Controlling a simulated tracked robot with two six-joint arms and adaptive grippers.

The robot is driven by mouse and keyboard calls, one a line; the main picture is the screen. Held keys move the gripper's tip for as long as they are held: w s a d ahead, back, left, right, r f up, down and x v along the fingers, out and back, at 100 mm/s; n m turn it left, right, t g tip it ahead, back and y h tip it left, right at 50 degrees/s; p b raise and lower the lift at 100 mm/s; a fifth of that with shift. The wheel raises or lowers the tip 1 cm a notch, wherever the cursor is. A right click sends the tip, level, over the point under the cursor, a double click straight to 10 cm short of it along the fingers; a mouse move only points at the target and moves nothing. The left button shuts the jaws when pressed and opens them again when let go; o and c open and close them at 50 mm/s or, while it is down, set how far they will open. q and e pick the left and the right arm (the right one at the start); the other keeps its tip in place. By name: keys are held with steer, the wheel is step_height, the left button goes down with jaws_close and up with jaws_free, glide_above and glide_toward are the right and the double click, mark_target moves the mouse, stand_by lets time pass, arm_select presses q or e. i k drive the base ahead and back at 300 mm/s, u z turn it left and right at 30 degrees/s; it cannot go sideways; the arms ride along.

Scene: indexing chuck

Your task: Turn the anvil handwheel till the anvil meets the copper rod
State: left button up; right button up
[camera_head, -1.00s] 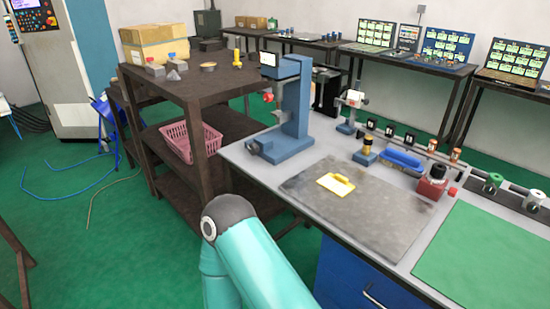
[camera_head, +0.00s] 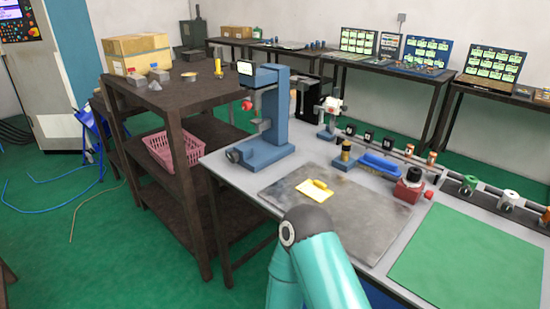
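A blue C-shaped bench machine (camera_head: 271,118) with a white display on its head stands on the left end of the grey workbench. I cannot make out the anvil or a copper rod clearly. A teal arm of mine rises at bottom centre, in front of the bench's near edge. Neither of my grippers is in view.
Behind are a blue brush (camera_head: 379,166), a red-based device (camera_head: 409,187) and a smaller gauge stand (camera_head: 331,116). A green mat (camera_head: 470,260) is at right. A brown shelf (camera_head: 190,95) with a pink basket (camera_head: 162,150) stands left.

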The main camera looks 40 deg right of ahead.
mark_target(233, 156)
steer(key=z, duration=0.45)
steer(key=i, duration=1)
